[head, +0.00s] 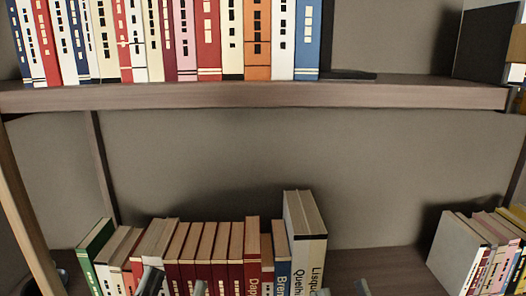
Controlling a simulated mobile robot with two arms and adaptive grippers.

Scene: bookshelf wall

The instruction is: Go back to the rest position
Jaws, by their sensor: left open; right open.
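My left gripper (174,285) shows only its grey fingertips at the bottom edge, in front of the row of dark red books (205,245) on the lower shelf. Its two fingertips stand apart with nothing visible between them. My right gripper (344,290) shows only its fingertips at the bottom edge, right of the thick cream book (304,225). Its fingertips are also apart, with no object seen between them. The rest of both grippers and both arms is below the picture.
The upper shelf board (250,95) carries a row of upright colourful books (205,40) and a flat dark item (347,75). The lower shelf (385,262) has a bare stretch between the thick cream book and the right-hand book group (462,250). A wooden post (25,200) stands at left.

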